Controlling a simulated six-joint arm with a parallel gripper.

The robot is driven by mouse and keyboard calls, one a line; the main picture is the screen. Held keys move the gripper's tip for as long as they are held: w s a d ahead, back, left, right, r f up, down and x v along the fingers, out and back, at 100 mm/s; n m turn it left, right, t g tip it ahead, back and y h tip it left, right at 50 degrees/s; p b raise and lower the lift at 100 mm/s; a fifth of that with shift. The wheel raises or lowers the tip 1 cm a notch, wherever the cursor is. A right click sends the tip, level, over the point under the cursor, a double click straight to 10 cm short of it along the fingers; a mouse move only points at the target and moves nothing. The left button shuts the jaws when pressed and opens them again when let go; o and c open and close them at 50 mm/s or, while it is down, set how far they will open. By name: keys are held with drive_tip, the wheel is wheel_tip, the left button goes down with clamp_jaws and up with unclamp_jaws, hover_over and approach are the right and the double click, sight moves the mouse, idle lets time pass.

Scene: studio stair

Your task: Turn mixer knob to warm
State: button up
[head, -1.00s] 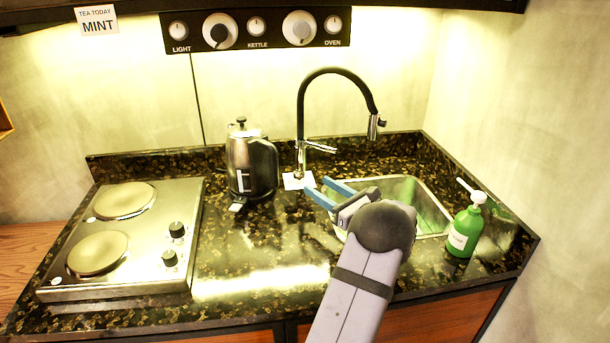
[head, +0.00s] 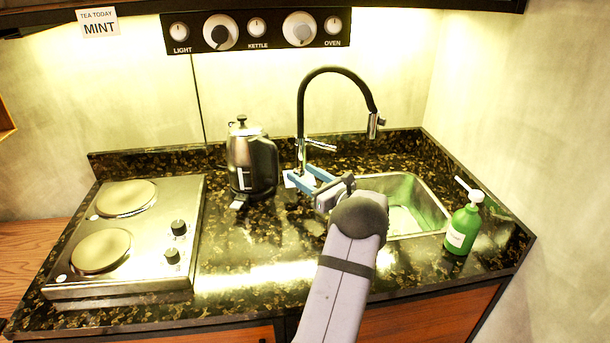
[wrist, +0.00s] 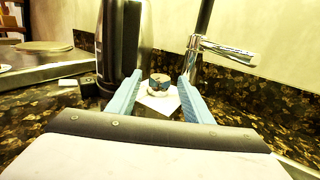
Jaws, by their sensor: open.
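In the head view my fingers mostly hide the knob and card. The tap also has a chrome lever (head: 321,146).
A steel kettle (head: 240,160) stands close left of my gripper. The tap spout arches above it. The sink (head: 412,205) and a green soap bottle (head: 464,230) are to the right. A two-plate hob (head: 150,250) is at left. A knob panel (head: 277,30) hangs on the wall.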

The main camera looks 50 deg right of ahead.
drive_tip(key=c, duration=1.1)
drive_tip(key=shift+o, duration=0.2)
drive_tip(key=shift+a+m+h+b, duration=0.1)
drive_tip(key=shift+m+h+b, duration=0.2)
drive_tip(key=shift+h+b, duration=0.2)
drive_tip(key=shift+w+a+f+m+g+h+b, duration=0.1)
drive_tip(key=shift+m+g+h+b, duration=0.25)
drive_tip(key=shift+h+b, duration=0.3)
drive_tip(key=shift+w+a+m+g+h+b, duration=0.1)
drive_tip(key=shift+m+g+h+b, duration=0.15)
drive_tip(key=shift+m+h+b, duration=0.3)
drive_tip(key=shift+m+g+h+b, duration=0.3)
drive_tip(key=shift+h+b, duration=0.2)
drive_tip(key=o, duration=1.1)
drive_tip(key=shift+s, duration=0.1)
drive_tip(key=shift+c, duration=0.2)
